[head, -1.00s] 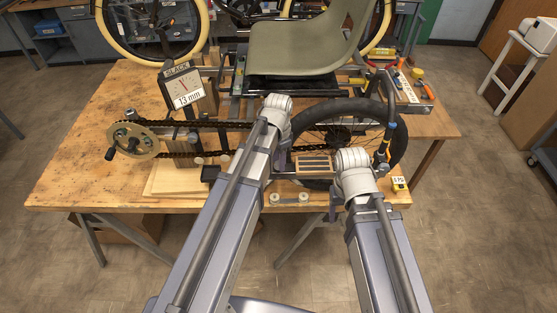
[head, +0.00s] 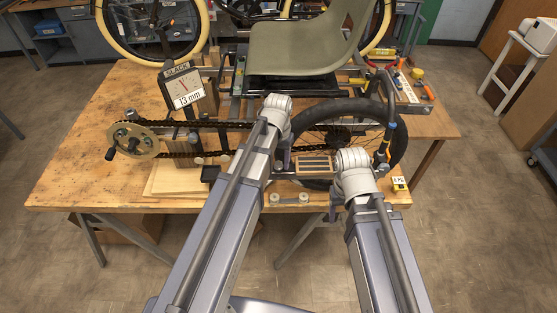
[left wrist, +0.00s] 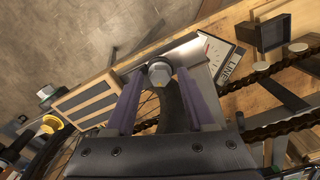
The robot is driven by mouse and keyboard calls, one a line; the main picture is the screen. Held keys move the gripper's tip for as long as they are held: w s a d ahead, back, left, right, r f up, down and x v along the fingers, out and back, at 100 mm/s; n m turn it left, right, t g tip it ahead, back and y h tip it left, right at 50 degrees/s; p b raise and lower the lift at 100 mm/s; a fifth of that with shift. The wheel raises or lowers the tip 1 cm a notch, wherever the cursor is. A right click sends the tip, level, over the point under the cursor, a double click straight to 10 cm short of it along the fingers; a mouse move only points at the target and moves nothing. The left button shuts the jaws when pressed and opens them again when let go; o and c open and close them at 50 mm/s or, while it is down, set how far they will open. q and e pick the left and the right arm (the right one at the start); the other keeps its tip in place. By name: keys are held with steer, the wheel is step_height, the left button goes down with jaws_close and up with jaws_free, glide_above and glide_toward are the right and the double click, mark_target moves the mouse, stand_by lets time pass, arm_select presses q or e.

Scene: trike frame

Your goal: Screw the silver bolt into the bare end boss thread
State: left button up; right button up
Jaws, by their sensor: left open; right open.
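In the left wrist view a silver hex bolt head (left wrist: 160,73) shows between the tips of my left gripper (left wrist: 158,88). Its purple fingers are open on both sides of the head. The bolt head lies against a pale metal part (left wrist: 188,55); its shank and any thread behind it are hidden. In the head view my left gripper (head: 284,158) is low beside the rear wheel, partly hidden by its arm. My right gripper (head: 335,207) is open near the table's front edge, mostly hidden below its wrist.
The rear wheel (head: 397,150) and chain (head: 215,124) stand close behind the arms. A slatted wooden tray (head: 313,165) lies between the wrists. A slack gauge (head: 182,86) stands at left. The wooden table (head: 80,165) is clear at far left.

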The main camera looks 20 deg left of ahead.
arm_select(q)
steer(key=n, duration=0.4)
jaws_close()
steer(key=m, duration=0.5)
steer(key=shift+m, duration=0.3)
steer(key=m, duration=0.6)
jaws_free()
